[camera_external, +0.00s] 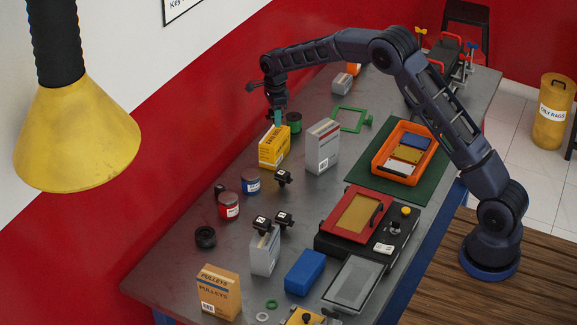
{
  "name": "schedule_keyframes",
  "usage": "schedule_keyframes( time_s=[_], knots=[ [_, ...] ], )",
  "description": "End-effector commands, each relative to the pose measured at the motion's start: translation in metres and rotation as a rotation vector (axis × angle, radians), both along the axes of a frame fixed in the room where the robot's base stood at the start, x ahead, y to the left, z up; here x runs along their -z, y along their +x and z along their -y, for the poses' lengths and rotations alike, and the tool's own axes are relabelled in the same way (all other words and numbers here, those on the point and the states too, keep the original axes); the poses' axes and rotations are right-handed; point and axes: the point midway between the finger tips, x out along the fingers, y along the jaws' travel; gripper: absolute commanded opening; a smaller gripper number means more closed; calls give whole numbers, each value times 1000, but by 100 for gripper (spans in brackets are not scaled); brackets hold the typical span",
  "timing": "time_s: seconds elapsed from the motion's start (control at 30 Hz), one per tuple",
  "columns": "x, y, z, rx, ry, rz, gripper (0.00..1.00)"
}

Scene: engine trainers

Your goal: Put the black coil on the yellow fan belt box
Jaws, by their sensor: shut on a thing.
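The yellow fan belt box (273,148) stands upright near the wall side of the bench. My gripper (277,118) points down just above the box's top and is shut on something. A small teal patch shows at the fingertips, but I cannot make out the held thing or whether it touches the box. I cannot tell for sure which thing is the black coil. A black round piece (205,237) lies at the bench's left.
A grey box (322,147) stands right of the yellow box, with a green spool (294,123) behind. Red (229,206) and blue (251,183) cans stand nearer. An orange tray (376,164) and a red-framed unit (357,214) lie to the right.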

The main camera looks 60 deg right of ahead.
Motion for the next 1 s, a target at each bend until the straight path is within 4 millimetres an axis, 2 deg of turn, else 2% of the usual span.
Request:
schedule_keyframes(
  time_s=[0.3, 0.67, 0.7, 0.8, 1.0],
  knots=[
    [38, 0, 0, 1, 1, -1, 6],
    [42, 0, 0, 0, 1, -1, 6],
    [42, 0, 0, 0, 1, -1, 34],
    [42, 0, 0, 0, 1, -1, 54],
    [42, 0, 0, 0, 1, -1, 54]
  ],
)
